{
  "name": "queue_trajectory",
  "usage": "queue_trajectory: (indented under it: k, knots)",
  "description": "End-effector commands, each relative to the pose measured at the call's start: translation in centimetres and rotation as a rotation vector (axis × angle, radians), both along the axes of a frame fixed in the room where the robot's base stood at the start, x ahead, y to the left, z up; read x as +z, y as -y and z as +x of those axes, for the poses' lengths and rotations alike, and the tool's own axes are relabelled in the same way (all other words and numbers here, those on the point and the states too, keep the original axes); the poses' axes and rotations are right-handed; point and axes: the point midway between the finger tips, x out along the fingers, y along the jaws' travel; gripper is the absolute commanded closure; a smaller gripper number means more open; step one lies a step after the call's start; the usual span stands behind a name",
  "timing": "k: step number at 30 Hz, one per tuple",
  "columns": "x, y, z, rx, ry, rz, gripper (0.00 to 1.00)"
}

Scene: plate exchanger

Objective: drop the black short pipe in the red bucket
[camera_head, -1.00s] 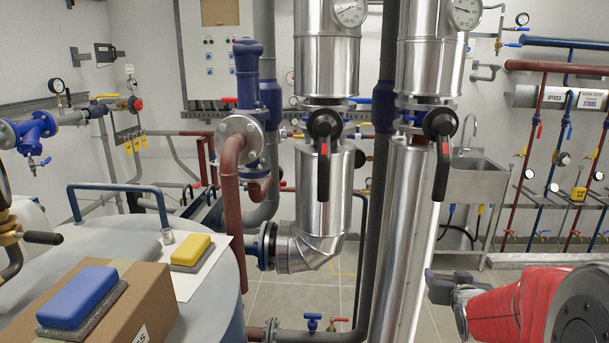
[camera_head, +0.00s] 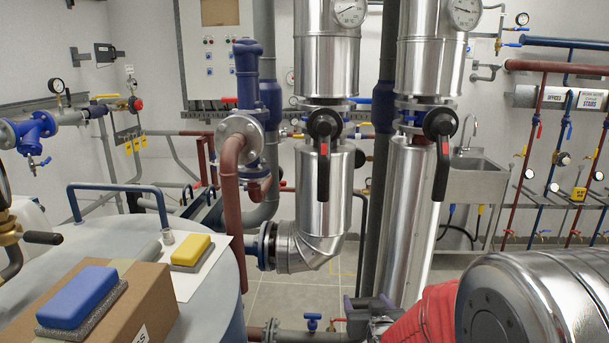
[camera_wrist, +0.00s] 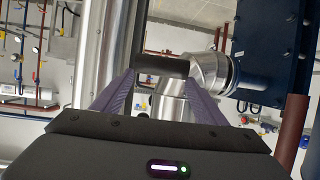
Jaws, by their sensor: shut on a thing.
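The black short pipe (camera_wrist: 162,66) shows in the wrist view as a dark cylinder lying crosswise between my two purple fingertips. My gripper (camera_wrist: 160,75) is shut on it, one finger at each end. In the head view my gripper (camera_head: 367,304) is at the bottom, right of centre, in front of the lower metal pipes. I cannot make out the black pipe there. The red bucket is not in view in either camera.
Two large silver pipes (camera_head: 325,190) with black-handled valves stand close beyond my gripper. At left, a grey tank (camera_head: 215,310) bears a cardboard box (camera_head: 150,300), a blue sponge (camera_head: 80,297) and a yellow sponge (camera_head: 192,250). A sink (camera_head: 470,185) stands behind at right.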

Motion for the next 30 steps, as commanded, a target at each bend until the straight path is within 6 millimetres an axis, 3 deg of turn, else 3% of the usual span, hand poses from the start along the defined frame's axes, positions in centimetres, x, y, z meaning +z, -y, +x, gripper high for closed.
queue_trajectory:
  k: [7,15,18,30]
  knots:
    - [-0.7,0.1,-0.4,-0.001,-0.001,0.0,0.76]
    - [-5.2,0.1,-3.9,-0.001,-0.004,0.001,0.76]
    - [-6.1,0.1,-4.8,-0.001,-0.002,0.001,0.76]
    - [-6.2,0.1,-5.0,-0.001,0.002,0.001,0.76]
